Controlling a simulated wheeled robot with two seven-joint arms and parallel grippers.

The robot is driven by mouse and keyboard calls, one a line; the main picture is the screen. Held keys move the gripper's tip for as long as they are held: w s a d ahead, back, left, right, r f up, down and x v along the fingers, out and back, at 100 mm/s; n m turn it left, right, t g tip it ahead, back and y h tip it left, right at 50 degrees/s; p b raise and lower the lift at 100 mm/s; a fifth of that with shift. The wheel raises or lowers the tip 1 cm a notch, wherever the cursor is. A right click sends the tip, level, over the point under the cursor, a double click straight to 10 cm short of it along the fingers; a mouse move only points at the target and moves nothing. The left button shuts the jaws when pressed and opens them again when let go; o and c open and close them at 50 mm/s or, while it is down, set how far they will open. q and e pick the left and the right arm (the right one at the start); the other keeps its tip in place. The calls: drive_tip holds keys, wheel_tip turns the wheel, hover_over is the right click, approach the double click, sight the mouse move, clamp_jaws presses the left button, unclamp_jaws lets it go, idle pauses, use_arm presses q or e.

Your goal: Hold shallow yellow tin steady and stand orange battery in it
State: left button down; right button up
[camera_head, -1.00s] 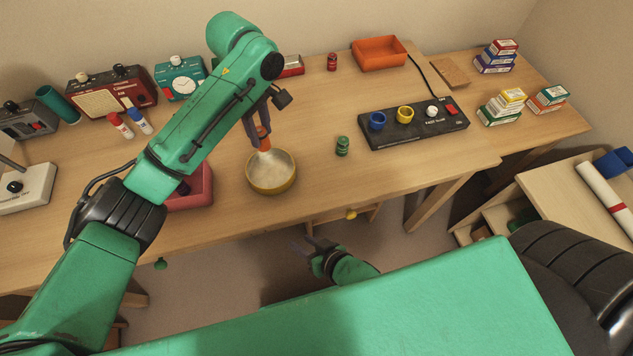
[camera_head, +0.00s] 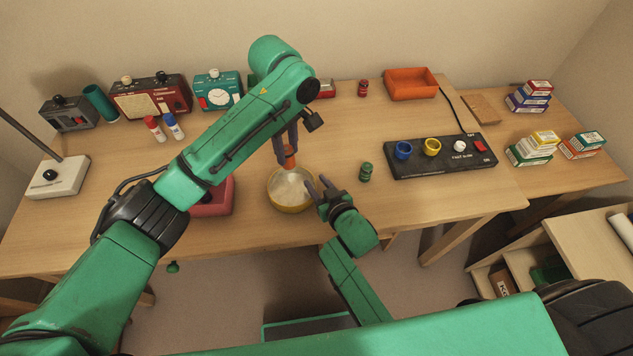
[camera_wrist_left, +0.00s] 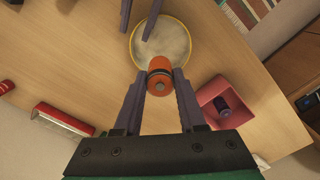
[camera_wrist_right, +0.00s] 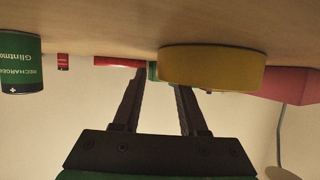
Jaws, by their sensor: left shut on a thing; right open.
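The shallow yellow tin (camera_head: 291,207) stands on the desk near its front edge, with a pale inside. My left gripper (camera_head: 286,148) is shut on the orange battery (camera_head: 290,158) and holds it at the tin's far side. In the left wrist view the battery (camera_wrist_left: 160,66) overlaps the tin's rim (camera_wrist_left: 133,45); its height above the tin is unclear. My right gripper (camera_head: 318,187) is open and empty beside the tin's right side. In the right wrist view the tin's wall (camera_wrist_right: 212,68) lies just past the fingertips, right of centre, not between the fingers.
A pinkish-red box (camera_head: 213,203) with a dark purple battery (camera_wrist_left: 222,106) inside stands left of the tin. A green battery (camera_head: 366,172) stands right of my right gripper. A black panel (camera_head: 440,158) with coloured cups lies further right. Bare desk separates them.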

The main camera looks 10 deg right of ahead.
drive_tip(key=shift+w+a+f, duration=0.15)
drive_tip(key=shift+w+a, duration=0.05)
drive_tip(key=shift+w, duration=0.25)
use_arm(q)
drive_tip(key=shift+s, duration=0.1)
use_arm(e)
clamp_jaws()
drive_tip(key=shift+s, duration=0.1)
use_arm(q)
drive_tip(key=shift+s+d, duration=0.1)
drive_tip(key=shift+s, duration=0.45)
use_arm(e)
drive_tip(key=shift+f, duration=0.15)
drive_tip(key=shift+s, duration=0.1)
